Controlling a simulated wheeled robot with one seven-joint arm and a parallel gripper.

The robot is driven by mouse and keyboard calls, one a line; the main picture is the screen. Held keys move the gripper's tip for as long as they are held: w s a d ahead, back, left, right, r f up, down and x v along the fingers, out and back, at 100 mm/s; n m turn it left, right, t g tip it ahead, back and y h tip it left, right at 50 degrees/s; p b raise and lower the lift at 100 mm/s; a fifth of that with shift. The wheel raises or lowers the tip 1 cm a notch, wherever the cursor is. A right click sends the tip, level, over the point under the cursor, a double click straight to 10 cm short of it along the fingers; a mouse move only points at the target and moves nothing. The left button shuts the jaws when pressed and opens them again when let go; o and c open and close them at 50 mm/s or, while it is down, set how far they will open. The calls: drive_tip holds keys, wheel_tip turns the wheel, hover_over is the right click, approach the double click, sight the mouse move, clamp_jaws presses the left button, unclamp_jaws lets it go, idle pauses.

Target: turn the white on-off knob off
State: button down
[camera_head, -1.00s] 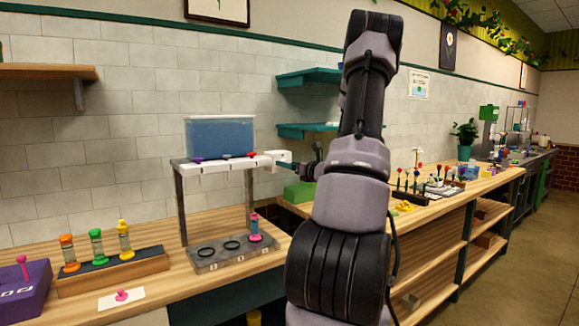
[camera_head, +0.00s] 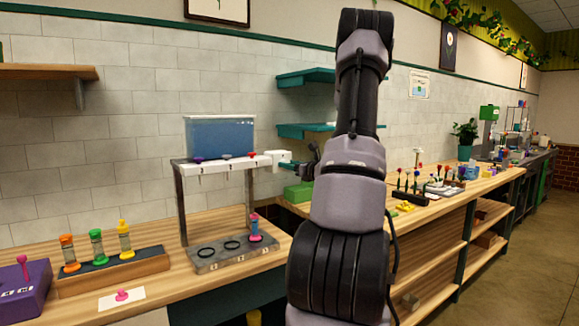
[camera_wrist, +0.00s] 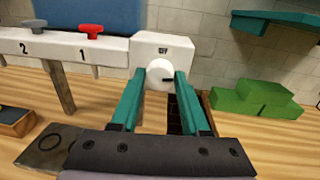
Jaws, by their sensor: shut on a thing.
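The white on-off knob (camera_wrist: 158,74) is a round dial on the end face of a white box at the right end of the dispenser's white bar (camera_head: 222,167). A short dark mark on the knob points to the right in the wrist view. Small dark lettering stands above it, too small to read surely. My gripper (camera_wrist: 157,78) has two teal fingers, one on each side of the knob, and is shut on it. In the head view my gripper (camera_head: 293,165) is at the bar's right end, and the knob itself cannot be made out there.
A blue tank (camera_head: 220,137) sits on the bar, with purple and red valves along its front. Below is a grey base (camera_head: 225,257) with rings and a pink-footed tube. Green blocks (camera_wrist: 257,98) lie on the counter to the right. Teal shelves (camera_head: 308,76) hang behind.

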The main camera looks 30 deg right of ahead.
drive_tip(key=shift+a+n+g+h, duration=0.15)
drive_tip(key=shift+n+h, duration=0.15)
drive_tip(key=shift+n, duration=3.45)
drive_tip(key=shift+n+g+h, duration=0.15)
drive_tip(key=shift+n+h, duration=0.15)
drive_tip(key=shift+n, duration=3.45)
drive_tip(key=shift+c, duration=2)
unclamp_jaws()
drive_tip(key=s, duration=1.1)
drive_tip(key=shift+r, duration=0.35)
